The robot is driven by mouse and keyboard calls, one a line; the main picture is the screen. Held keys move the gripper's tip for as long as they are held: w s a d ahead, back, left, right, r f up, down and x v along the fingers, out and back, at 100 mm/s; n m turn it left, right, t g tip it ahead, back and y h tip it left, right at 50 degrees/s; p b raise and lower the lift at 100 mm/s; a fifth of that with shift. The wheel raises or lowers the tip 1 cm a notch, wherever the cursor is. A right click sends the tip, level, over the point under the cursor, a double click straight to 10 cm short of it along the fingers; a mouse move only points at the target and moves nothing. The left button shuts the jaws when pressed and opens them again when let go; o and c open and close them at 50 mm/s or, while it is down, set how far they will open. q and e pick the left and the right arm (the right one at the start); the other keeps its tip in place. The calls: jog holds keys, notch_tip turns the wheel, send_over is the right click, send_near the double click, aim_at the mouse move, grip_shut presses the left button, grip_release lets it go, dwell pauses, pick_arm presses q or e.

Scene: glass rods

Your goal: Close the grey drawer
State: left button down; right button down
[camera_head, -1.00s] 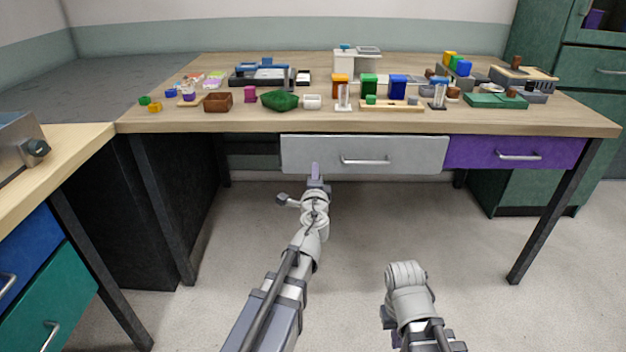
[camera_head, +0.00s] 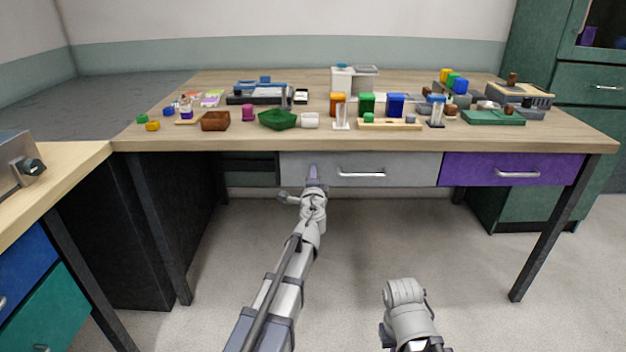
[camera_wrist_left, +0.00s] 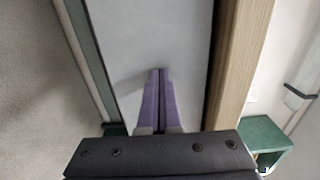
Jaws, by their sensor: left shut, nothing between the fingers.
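The grey drawer (camera_head: 410,170) is under the tabletop, left of the purple drawer. Its front looks about level with the purple front, so it appears shut or nearly shut. Its bar handle (camera_head: 361,174) is to the right of my left gripper (camera_head: 313,168). My left gripper is shut and empty, with its purple fingertips at the left part of the drawer front. In the left wrist view the two fingers (camera_wrist_left: 159,76) lie together and point at the plain grey front (camera_wrist_left: 150,35), at or very near its surface. My right arm is low in the picture; its gripper does not show.
The purple drawer (camera_head: 508,169) is on the right. Many small objects stand on the wooden tabletop (camera_head: 260,143) above. Dark table legs (camera_head: 545,240) stand at the sides. The floor in front is clear.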

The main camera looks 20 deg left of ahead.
pick_arm(q)
jog(key=shift+w+a, duration=0.2)
jog(key=shift+w, duration=0.35)
jog(key=shift+w+r, duration=0.1)
jog(key=v, duration=1.5)
jog(key=s+d+f+n+g+y, duration=0.1)
jog(key=s+f+n+g, duration=0.4)
jog(key=f, duration=0.2)
jog(key=s+d+f+n+g, duration=0.1)
jog(key=s+f+n+g, duration=0.35)
jog(key=f, duration=0.25)
jog(key=s+d+f+n+g+h, duration=0.1)
jog(key=s+d+f+g+h, duration=0.1)
jog(key=s+d+f+g, duration=0.4)
jog(key=s+d+f+g+h, duration=0.1)
jog(key=s+d+g+h, duration=0.15)
jog(key=s+d, duration=0.6)
notch_tip(320, 180, up, 35)
jog(key=s+a+p, duration=0.1)
jog(key=p, duration=3.5)
jog(key=shift+a, duration=0.25)
